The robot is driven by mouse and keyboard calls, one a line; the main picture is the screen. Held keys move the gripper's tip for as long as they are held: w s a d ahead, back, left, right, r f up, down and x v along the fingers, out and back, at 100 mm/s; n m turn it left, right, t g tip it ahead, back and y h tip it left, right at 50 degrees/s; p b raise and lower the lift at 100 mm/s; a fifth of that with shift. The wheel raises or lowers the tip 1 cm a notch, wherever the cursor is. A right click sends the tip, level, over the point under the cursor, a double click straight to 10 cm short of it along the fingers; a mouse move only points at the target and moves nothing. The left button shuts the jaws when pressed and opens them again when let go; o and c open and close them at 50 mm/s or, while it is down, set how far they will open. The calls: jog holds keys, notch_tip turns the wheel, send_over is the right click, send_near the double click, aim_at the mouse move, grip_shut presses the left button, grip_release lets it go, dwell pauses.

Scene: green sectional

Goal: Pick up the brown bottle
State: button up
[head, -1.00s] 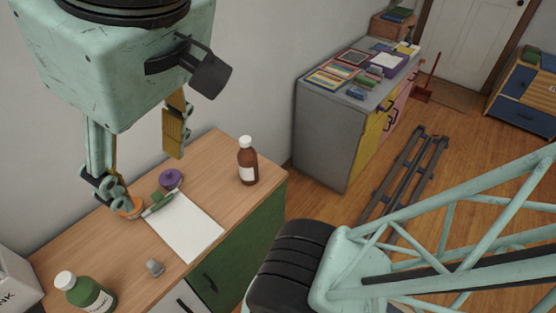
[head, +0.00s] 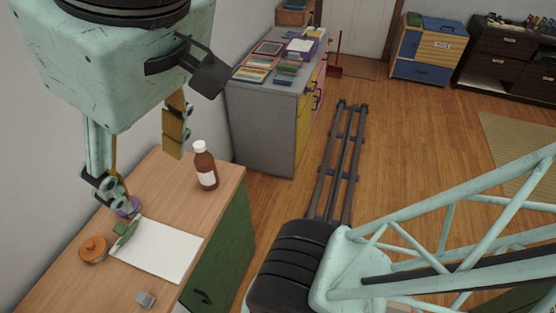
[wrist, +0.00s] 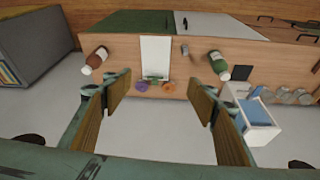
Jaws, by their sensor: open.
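The brown bottle (head: 206,170), with a white cap and white label, stands upright near the far right corner of the wooden counter in the head view. In the wrist view the brown bottle (wrist: 96,61) is at the upper left, outside and to the left of the fingers. My gripper (head: 144,165) is open and empty, above the counter and left of the bottle in the head view. Its two wide-apart fingers (wrist: 160,100) also show in the wrist view. Nothing hides the bottle.
White paper (head: 160,250), an orange lidded pot (head: 94,248), a purple object (head: 128,207) and a small grey item (head: 145,299) lie on the counter. A green bottle (wrist: 219,66) stands right in the wrist view. A grey cabinet (head: 262,125) stands beyond, with a wall on the left.

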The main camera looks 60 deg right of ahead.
jog(key=shift+d+f, duration=0.1)
jog(key=shift+f, duration=0.05)
dwell(0.4)
jog(key=w, duration=0.2)
jog(key=m+g+p, duration=0.4)
send_over(200, 144)
jog(key=f, duration=2.3)
jog(key=shift+w+a+f, duration=0.1)
jog(key=shift+a+f, duration=0.2)
jog(key=shift+a, duration=0.05)
jog(key=shift+d+f, duration=0.3)
jog(key=shift+f, duration=0.05)
jog(key=shift+f, duration=0.15)
